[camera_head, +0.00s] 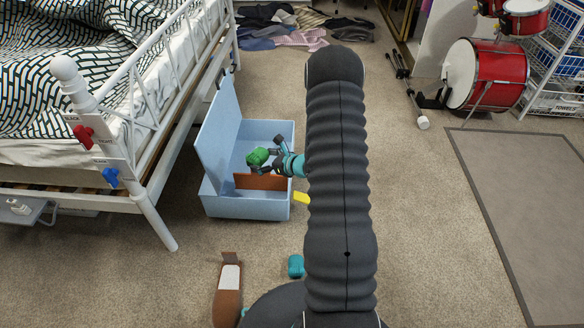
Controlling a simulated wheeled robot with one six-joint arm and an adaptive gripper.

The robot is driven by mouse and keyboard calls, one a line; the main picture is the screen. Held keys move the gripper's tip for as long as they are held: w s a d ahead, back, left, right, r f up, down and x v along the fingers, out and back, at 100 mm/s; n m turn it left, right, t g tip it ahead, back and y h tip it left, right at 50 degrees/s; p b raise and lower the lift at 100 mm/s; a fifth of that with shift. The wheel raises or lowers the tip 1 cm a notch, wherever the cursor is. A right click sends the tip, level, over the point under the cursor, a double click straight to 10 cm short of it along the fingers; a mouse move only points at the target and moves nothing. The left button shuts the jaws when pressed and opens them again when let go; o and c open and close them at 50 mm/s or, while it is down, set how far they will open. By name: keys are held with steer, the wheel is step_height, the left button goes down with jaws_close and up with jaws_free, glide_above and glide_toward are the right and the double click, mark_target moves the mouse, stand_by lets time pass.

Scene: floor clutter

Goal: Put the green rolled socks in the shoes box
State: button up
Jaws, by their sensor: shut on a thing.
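The green rolled socks (257,156) are a small green bundle held between the fingers of my gripper (264,158). My gripper is shut on them and reaches in from the right, over the open light blue box (247,207). The box stands on the carpet with its lid (217,127) raised on the left. The socks appear over the box's opening; their exact height above its floor cannot be told. A brown panel or item (260,181) shows inside the box near its front wall. My arm hides the floor to the right of the box.
A white-framed bed (150,205) stands close on the left. A brown shoe-like item (228,290), a teal object (296,266) and a yellow piece (301,198) lie on the carpet. Clothes (290,38) lie at the back. A red drum (490,75) and a grey mat (530,200) are on the right.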

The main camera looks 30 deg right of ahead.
steer(key=shift+f+b, duration=1.2)
steer(key=shift+f, duration=1.65)
steer(key=o, duration=0.9)
steer(key=shift+c, duration=0.2)
steer(key=v, duration=1.2)
steer(key=shift+w+r, duration=0.1)
